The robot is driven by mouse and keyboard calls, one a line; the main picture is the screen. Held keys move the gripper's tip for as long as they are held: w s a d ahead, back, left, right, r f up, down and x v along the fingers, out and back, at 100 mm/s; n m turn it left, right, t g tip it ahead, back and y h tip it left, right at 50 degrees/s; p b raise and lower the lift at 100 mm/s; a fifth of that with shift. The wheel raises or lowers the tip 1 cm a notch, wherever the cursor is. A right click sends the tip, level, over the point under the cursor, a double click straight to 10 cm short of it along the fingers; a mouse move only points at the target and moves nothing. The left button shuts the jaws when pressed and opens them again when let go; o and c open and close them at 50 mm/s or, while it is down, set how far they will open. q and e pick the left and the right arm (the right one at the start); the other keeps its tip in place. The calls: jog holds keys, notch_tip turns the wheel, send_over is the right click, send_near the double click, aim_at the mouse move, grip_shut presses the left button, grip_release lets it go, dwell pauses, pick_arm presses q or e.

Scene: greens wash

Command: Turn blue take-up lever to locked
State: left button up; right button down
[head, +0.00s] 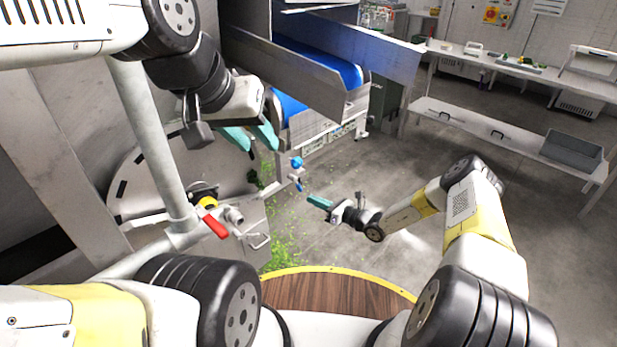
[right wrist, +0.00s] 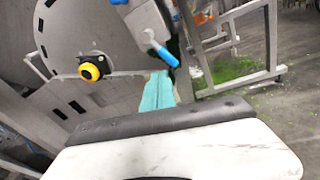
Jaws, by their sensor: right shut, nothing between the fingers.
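The blue take-up lever appears as a small blue-ended handle (head: 298,185) on a grey bracket below the conveyor's end in the head view. A blue knob-like piece (head: 297,162) sits just above it. In the right wrist view the blue handle (right wrist: 167,56) slants down to the right from a pale stem. My right gripper (head: 319,202) is shut and empty, its teal tips a little right of and below the handle. Its teal fingers (right wrist: 158,90) lie together just below the handle; contact cannot be told. My left gripper (head: 250,138) is open and empty beside the conveyor's lower end.
A red-handled valve (head: 216,227) and a yellow knob (head: 207,202) are left of the lever; the yellow knob (right wrist: 92,70) also shows at the wrist. The blue conveyor belt (head: 318,62) rises behind. Green scraps (head: 285,240) litter the floor. Open floor lies right.

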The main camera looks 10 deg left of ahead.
aim_at(296, 183)
jog(key=s+f+m, duration=0.1)
jog(key=s+m, duration=0.3)
jog(key=m, duration=0.7)
jog(key=r+x, duration=0.1)
jog(key=x, duration=0.9)
jog(key=w+d, duration=0.2)
jog(key=shift+w+d+r, duration=0.2)
jog(key=shift+w, duration=0.05)
jog(key=shift+d+t, duration=0.15)
jog(key=shift+t, duration=0.15)
